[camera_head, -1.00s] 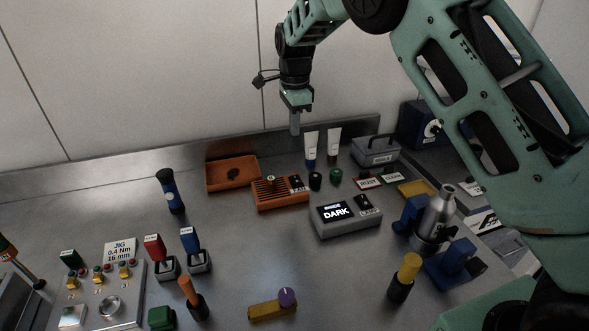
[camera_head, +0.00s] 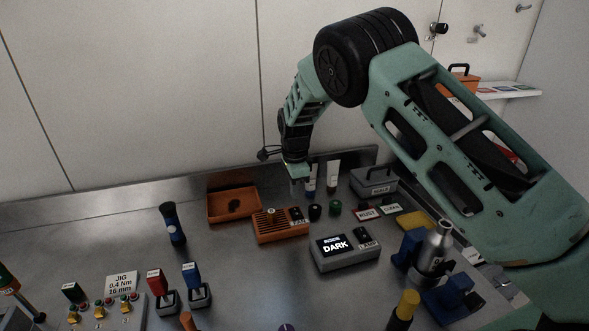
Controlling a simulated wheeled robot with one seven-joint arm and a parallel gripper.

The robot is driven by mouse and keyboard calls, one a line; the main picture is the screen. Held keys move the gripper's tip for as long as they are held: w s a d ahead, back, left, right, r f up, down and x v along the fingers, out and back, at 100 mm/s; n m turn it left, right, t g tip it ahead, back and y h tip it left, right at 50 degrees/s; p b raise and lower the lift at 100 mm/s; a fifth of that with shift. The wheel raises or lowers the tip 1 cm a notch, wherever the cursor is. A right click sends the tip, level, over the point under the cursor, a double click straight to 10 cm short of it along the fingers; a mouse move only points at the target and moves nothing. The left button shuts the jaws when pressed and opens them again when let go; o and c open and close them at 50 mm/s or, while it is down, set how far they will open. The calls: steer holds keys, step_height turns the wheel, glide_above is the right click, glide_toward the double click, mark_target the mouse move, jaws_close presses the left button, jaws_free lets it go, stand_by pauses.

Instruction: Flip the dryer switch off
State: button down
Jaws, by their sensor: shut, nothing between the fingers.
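An orange slatted box (camera_head: 279,229) with a small knob on top stands on the bench, and it looks like the dryer. A small dark switch (camera_head: 296,213) sits at its right end beside a label too small to read surely. Which way the switch is thrown cannot be told. My gripper (camera_head: 294,192) is shut and empty. It points down just behind and above the switch end of the box, in front of the pale tubes. I see no clear contact with the switch.
A grey box (camera_head: 345,262) with a lit "DARK" display and its own switch stands in front to the right. An orange tray (camera_head: 214,212) lies to the left. Two pale tubes (camera_head: 333,174) and dark and green caps (camera_head: 335,208) crowd the right side.

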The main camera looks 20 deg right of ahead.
mark_target(295, 209)
step_height(295, 209, down, 4)
steer(key=shift+r+p, duration=0.1)
steer(key=shift+p, duration=0.65)
steer(key=shift+f, duration=0.2)
steer(key=shift+f+b, duration=0.25)
steer(key=shift+b, duration=0.15)
steer(key=shift+s+r, duration=0.1)
steer(key=shift+s+r+p, duration=0.25)
steer(key=shift+s+p, duration=0.2)
steer(key=shift+s, duration=0.15)
